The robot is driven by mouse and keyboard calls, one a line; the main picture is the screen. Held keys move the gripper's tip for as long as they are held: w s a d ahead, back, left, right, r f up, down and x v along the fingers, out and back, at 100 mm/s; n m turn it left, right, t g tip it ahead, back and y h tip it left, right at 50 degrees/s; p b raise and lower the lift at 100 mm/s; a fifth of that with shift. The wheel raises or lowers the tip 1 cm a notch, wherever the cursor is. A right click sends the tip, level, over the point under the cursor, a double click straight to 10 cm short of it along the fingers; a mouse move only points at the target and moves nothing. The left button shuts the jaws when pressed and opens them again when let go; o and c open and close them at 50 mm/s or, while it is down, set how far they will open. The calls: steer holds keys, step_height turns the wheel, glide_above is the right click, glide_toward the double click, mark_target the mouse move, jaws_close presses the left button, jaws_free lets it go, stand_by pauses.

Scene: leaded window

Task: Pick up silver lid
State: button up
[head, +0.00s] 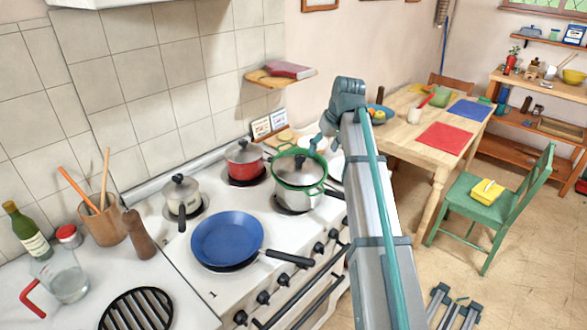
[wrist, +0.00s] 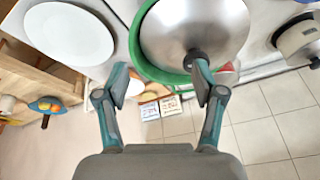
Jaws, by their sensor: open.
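In the wrist view the domed silver lid (wrist: 190,22) fills the top middle, cut off by the frame edge. Its dark knob (wrist: 196,59) is close to the right fingertip; I cannot tell whether they touch. My gripper (wrist: 160,78) is open, with nothing between its fingers. In the head view my gripper (head: 318,142) is at the far right side of the lid, partly hidden by my arm.
A red pot (head: 244,160) stands left of the lidded pot, and a grey saucepan (head: 182,194) farther left. A blue frying pan (head: 227,238) is in front. A white plate (wrist: 68,34) lies beside the lidded pot. A wall shelf (head: 280,77) with a book hangs behind.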

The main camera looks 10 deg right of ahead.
steer(key=a+r+n, duration=0.1)
steer(key=a+r, duration=0.3)
steer(key=r, duration=0.1)
steer(key=p, duration=0.2)
glide_above(301, 157)
steer(key=s+d, duration=0.1)
steer(key=shift+y, duration=0.4)
step_height(301, 157, down, 5)
steer(key=shift+s, duration=0.1)
steer(key=shift+p+x, duration=1)
steer(key=shift+x, duration=1.65)
steer(key=shift+s, duration=0.15)
jaws_close()
